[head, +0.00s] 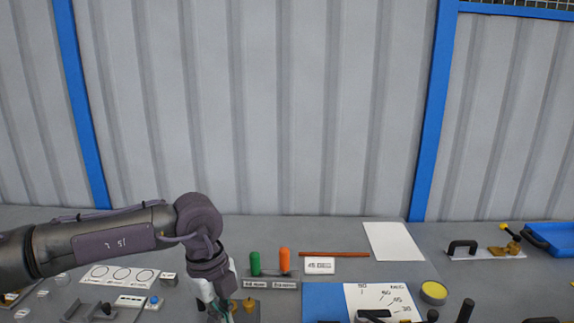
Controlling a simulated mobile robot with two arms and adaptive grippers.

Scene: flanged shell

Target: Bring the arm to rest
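My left arm reaches in from the left over the grey bench and bends down at the wrist. My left gripper (218,308) points down close to the bench, at the bottom edge of the head view. Its fingertips are partly cut off and small, so I cannot tell whether they hold anything. Small brass-coloured pieces (249,305) stand just right of it. My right gripper is not in view.
Right of the gripper stand a green handle (255,264) and an orange handle (285,261) behind labels. Further right are a blue mat (322,298), a white sheet (393,242), a yellow-topped tin (433,292) and a blue tray (551,237). A corrugated wall (300,110) closes the back.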

